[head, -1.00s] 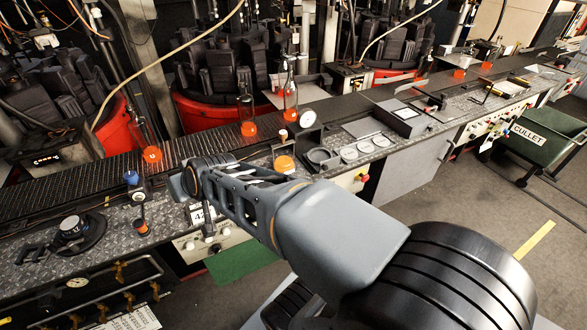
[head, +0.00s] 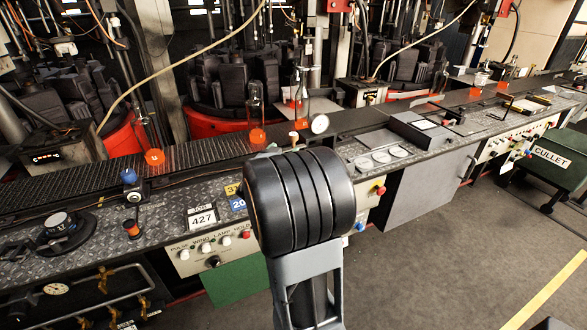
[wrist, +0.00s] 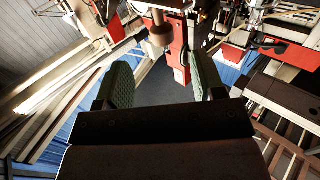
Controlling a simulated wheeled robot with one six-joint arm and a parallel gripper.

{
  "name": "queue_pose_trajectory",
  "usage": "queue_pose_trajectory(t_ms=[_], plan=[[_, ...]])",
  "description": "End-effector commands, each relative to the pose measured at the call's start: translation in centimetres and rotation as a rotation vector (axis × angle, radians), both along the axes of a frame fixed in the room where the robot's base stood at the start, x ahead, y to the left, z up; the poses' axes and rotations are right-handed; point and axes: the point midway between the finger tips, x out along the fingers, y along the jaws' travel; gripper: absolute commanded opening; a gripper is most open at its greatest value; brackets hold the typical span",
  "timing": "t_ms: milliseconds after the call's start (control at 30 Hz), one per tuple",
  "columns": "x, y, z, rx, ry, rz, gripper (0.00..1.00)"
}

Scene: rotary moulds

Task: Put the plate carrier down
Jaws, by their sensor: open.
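My gripper (wrist: 162,70) shows in the wrist view with its two green-padded fingers spread apart and nothing between them. I cannot make out for sure which thing is the plate carrier. A dark round fixture with a pale-topped knob (head: 62,223) stands at the left end of the bench, clear of my arm. Three pale discs (head: 381,157) lie on the bench right of my arm. A beige rounded piece (wrist: 158,28) shows beyond the fingers in the wrist view.
The long bench (head: 180,215) runs across the head view, with a dark conveyor behind it. Glowing orange glassware (head: 257,134) stands on the conveyor. A grey box (head: 418,128) sits right of the discs. A green cullet cart (head: 560,160) stands at far right. The floor in front is open.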

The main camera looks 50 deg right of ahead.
Motion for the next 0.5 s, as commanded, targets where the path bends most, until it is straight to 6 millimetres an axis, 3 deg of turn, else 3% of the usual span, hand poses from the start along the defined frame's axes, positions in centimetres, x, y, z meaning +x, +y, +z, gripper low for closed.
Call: queue_pose_trajectory(t_ms=[200,500], plan=[[1.1,-2.7,0.0,0.001,0.001,0.001,0.63],[1.9,-4.5,0.0,0.001,0.001,0.001,0.63]])
